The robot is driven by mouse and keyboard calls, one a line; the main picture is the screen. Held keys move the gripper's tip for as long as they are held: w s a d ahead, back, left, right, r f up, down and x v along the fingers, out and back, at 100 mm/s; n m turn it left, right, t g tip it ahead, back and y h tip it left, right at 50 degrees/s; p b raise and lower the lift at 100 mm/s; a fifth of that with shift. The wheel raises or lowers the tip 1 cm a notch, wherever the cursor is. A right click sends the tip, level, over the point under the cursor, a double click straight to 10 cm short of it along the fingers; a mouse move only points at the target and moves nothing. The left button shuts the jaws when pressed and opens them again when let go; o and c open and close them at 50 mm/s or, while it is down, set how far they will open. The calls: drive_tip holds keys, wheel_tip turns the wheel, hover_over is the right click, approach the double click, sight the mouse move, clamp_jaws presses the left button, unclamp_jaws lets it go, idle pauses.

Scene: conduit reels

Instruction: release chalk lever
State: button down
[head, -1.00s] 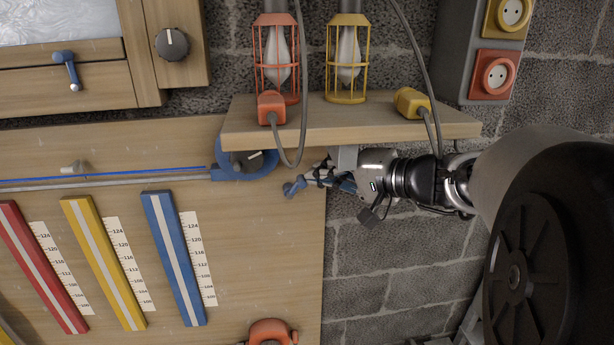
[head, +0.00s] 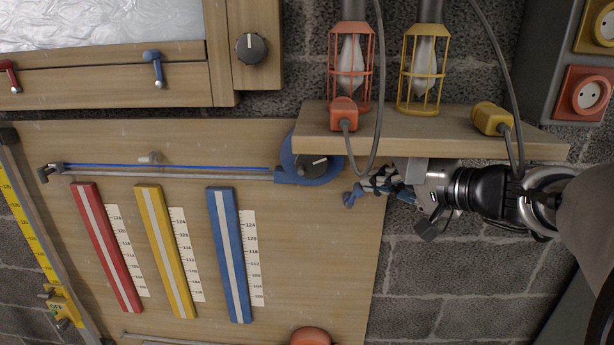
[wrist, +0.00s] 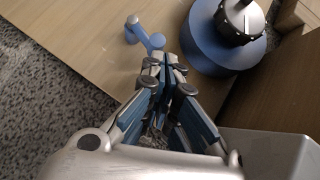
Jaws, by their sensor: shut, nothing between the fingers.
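The small blue lever (head: 352,195) is on the wooden board, just below and right of the blue chalk reel (head: 290,166) with its dark knob. In the wrist view the lever (wrist: 146,36) has two rounded ends and lies just beyond the fingertips; the reel (wrist: 205,45) is to its right. My gripper (head: 368,186) reaches in from the right under the wooden shelf. In the wrist view its fingertips (wrist: 166,62) are together and empty, close to the lever's near end. Whether they touch it I cannot tell.
The wooden shelf (head: 440,128) with caged red and yellow lamps and hanging cables is close above my gripper. A blue line runs left from the reel. Red, yellow and blue strips with scales are on the board (head: 330,250). The board below the lever is clear.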

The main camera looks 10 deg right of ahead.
drive_tip(key=s+d, duration=0.3)
drive_tip(key=s, duration=0.3)
drive_tip(key=s+d, duration=0.3)
drive_tip(key=s, duration=0.4)
drive_tip(key=shift+s+d+r, duration=0.2)
drive_tip(key=shift+d+r, duration=0.1)
drive_tip(key=shift+r, duration=0.15)
